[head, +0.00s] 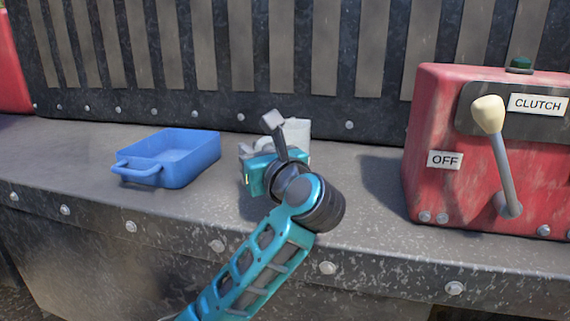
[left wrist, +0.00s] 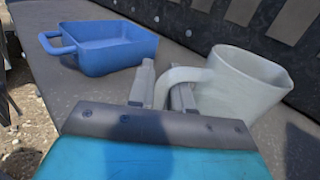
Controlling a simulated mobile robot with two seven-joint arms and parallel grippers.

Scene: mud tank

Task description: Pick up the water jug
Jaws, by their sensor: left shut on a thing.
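The water jug (left wrist: 246,84) is a pale grey-white pitcher with a handle and a spout. In the left wrist view it stands upright at the right, its handle towards my left gripper (left wrist: 162,92). My left gripper is shut on the handle, one finger on each side of it. In the head view the jug (head: 297,129) shows only in part behind my left gripper (head: 248,152) and wrist, over the grey ledge. I cannot tell if its base touches the ledge. My right gripper is in neither view.
A blue tray with a handle (head: 122,170) sits on the ledge left of the jug. A red box (head: 455,170) with a lever and labels CLUTCH and OFF stands at the right. A slatted dark wall (head: 205,107) runs behind. The ledge (head: 365,195) is bare between jug and box.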

